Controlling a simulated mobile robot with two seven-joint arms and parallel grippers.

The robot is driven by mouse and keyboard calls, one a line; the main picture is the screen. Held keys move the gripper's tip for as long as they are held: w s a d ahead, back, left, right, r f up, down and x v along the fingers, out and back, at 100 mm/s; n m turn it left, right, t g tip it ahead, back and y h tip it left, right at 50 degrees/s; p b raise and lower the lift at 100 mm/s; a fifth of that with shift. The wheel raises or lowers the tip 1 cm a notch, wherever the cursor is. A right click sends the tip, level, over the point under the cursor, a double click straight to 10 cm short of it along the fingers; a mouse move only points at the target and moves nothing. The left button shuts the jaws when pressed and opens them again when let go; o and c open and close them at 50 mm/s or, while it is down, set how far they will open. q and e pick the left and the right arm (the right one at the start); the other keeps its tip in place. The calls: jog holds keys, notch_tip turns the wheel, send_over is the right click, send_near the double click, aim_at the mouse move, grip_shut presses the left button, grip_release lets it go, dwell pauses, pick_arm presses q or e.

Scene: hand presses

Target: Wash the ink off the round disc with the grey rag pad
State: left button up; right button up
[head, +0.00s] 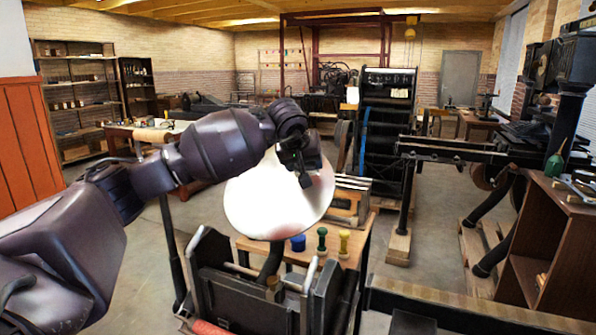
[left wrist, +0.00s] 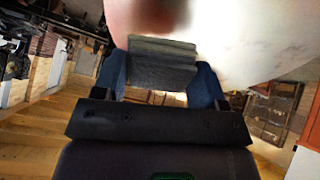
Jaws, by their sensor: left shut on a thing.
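The round disc (head: 262,208) is pale and stands tilted on the press in the middle of the head view. My left gripper (head: 304,178) is in front of the disc's upper part. It is shut on the grey rag pad (left wrist: 162,62), which shows between its fingers in the left wrist view. The pad is close against the disc face; I cannot tell whether it touches. My right gripper is not in view.
A wooden cabinet (head: 560,235) stands at the right. Open floor (head: 425,250) shows between them.

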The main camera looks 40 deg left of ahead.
pick_arm(q)
jog(key=shift+w+d+r, duration=0.15)
jog(key=shift+w+r, duration=0.2)
jog(key=shift+w, duration=0.45)
jog(key=shift+w+f+b, duration=0.45)
jog(key=shift+f+b, duration=0.1)
jog(key=shift+w+a+f, duration=0.2)
jog(key=shift+w+f, duration=0.15)
jog(key=shift+f, duration=0.1)
jog(key=shift+b, duration=0.3)
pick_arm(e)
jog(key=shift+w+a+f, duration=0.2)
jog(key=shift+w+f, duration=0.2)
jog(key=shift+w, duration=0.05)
pick_arm(q)
jog(key=shift+w+f, duration=0.2)
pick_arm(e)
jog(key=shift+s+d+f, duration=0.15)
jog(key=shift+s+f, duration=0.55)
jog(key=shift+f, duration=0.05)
